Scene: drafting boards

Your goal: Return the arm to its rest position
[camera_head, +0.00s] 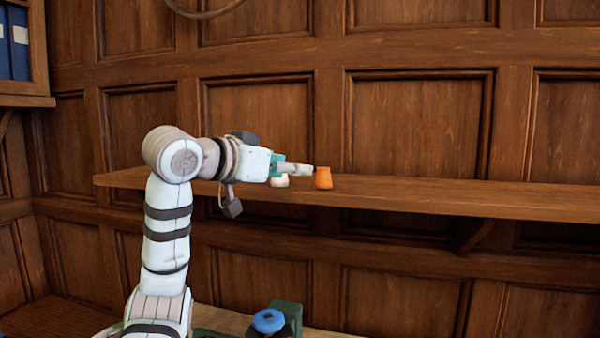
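My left arm rises from the lower left and bends to the right at its top. Its gripper (308,170) is level with the wall shelf (450,196) and points right. An orange cup-like piece (323,179) stands upright on the shelf just past the fingertips. A small white piece (280,182) sits on the shelf below the gripper, partly covered by it. The fingers are seen from the side, so I cannot tell whether they are open or shut. My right gripper is not in view.
The shelf is bare to the right of the orange piece. A blue-topped dark green object (269,321) stands low at the bottom centre. A cabinet with blue binders (16,44) hangs at the upper left. Dark wood panelling lies behind the shelf.

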